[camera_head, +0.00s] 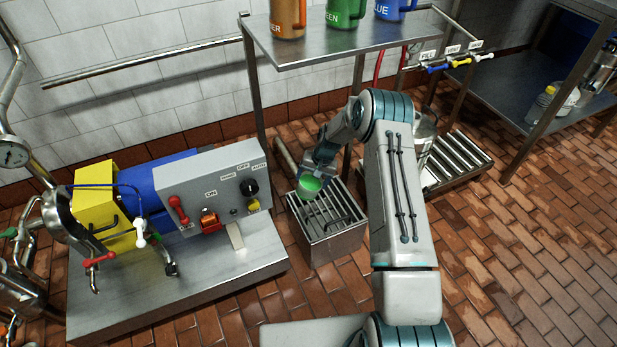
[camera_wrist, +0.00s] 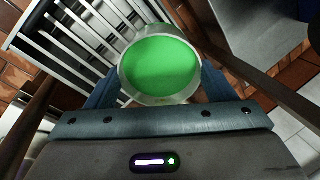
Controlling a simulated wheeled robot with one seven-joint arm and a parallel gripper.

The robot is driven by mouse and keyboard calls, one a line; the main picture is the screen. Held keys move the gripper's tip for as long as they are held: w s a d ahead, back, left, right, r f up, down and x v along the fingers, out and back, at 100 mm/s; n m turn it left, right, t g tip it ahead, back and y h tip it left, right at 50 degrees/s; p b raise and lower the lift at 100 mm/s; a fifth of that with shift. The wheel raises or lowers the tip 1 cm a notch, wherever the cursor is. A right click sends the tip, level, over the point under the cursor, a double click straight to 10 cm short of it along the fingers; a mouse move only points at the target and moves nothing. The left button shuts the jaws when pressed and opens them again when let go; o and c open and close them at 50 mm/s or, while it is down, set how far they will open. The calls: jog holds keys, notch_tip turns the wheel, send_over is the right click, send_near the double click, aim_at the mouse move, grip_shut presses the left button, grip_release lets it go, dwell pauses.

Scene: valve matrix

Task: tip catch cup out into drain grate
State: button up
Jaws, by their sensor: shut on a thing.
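The catch cup (camera_head: 309,186) is a pale cup with bright green liquid in it. My gripper (camera_head: 316,176) is shut on the cup and holds it over the left back part of the drain grate (camera_head: 335,220). The grate is a slatted metal top on a low box on the floor. In the wrist view the cup (camera_wrist: 160,65) sits between my two fingers (camera_wrist: 160,85), and its green liquid faces the camera. The cup looks roughly upright; a small tilt cannot be told. The grate slats (camera_wrist: 75,35) show behind it at the upper left.
A steel bench with a grey control box (camera_head: 212,185) and a blue and yellow pump unit (camera_head: 105,200) stands to the left. A shelf (camera_head: 335,40) with orange, green and blue jugs is above and behind. Another slatted grate (camera_head: 457,160) lies to the right.

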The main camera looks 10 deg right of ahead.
aim_at(320, 183)
jog(key=shift+s+d+f+t+y+b, duration=0.2)
jog(key=shift+d+f+y+b, duration=0.25)
jog(key=shift+d+y, duration=0.2)
jog(key=shift+s+d+f+t+y+b, duration=0.2)
jog(key=shift+d+f+y+b, duration=0.25)
jog(key=shift+d+y, duration=0.2)
jog(key=shift+s+d+f+t+y+b, duration=0.1)
jog(key=shift+d+f+t+y+b, duration=0.15)
jog(key=shift+y+b, duration=0.5)
jog(key=shift+d+f+t+y+b, duration=0.2)
jog(key=shift+f+y+b, duration=0.15)
jog(key=shift+y+b, duration=0.35)
jog(key=y+b, duration=0.1)
jog(key=b, duration=0.1)
jog(key=d+f+t+y+b, duration=0.1)
jog(key=y+b, duration=0.1)
jog(key=shift+s, duration=0.15)
jog(key=shift+s+d+f+t+y+b, duration=0.15)
jog(key=shift+d+t+y+b, duration=0.25)
jog(key=shift+y+b, duration=1.1)
jog(key=shift+s+d+f+t+y+b, duration=0.15)
jog(key=shift+d+y+b, duration=0.4)
jog(key=shift+b, duration=1.65)
jog(key=shift+s+d+r+t+y, duration=0.1)
jog(key=shift+d+t+y, duration=0.2)
jog(key=shift+y, duration=0.6)
jog(key=shift+d+r+t+y, duration=0.1)
jog(key=shift+d+t+y, duration=0.15)
jog(key=shift+y, duration=0.65)
